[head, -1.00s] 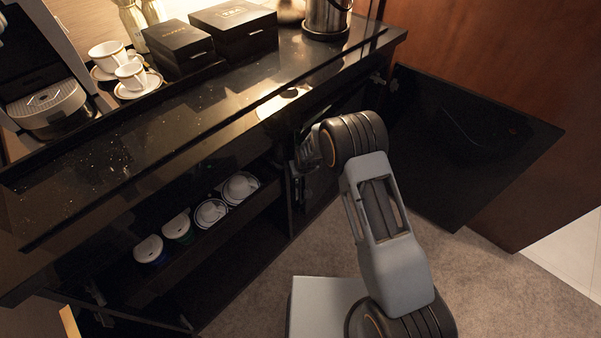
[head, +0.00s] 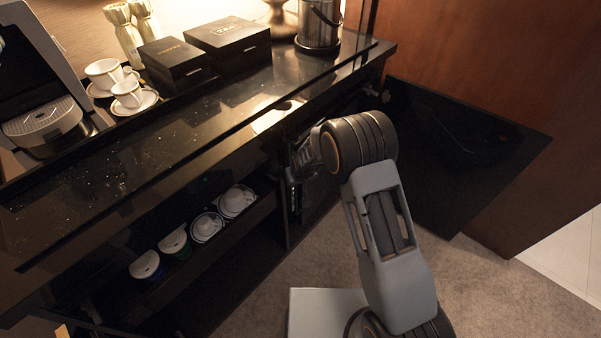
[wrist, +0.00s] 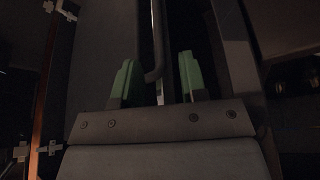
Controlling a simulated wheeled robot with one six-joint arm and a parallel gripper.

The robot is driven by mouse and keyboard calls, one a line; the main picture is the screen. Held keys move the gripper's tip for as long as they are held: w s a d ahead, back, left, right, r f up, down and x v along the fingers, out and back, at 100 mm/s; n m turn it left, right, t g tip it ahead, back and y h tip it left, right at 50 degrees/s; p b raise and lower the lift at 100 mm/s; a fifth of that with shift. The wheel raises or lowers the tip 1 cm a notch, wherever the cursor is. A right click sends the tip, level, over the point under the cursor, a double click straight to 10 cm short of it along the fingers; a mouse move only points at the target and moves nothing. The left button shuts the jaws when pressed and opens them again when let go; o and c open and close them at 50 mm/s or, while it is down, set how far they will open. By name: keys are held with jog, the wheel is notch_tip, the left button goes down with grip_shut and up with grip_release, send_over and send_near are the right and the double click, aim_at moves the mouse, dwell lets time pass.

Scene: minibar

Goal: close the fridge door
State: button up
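A large black door (head: 465,150) stands wide open at the right end of the counter in the head view. I cannot tell whether it is the fridge door or a cabinet door in front of the fridge. My gripper (head: 293,165) is at the dark cabinet opening below the counter edge, mostly hidden by my wrist. In the wrist view my gripper (wrist: 158,85) has its two green fingers apart. A thin upright bar (wrist: 154,50) on a dark panel shows between them. I cannot tell whether they touch it.
The black counter (head: 200,125) above my gripper holds boxes, cups and a coffee machine (head: 40,85). An open shelf (head: 225,232) with several cups and lidded tubs is left of my gripper. Hinges (wrist: 20,152) show at the wrist view's left. Carpet (head: 500,285) is clear at lower right.

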jog(key=p+v, duration=0.1)
jog(key=v, duration=0.7)
jog(key=shift+s+d, duration=0.1)
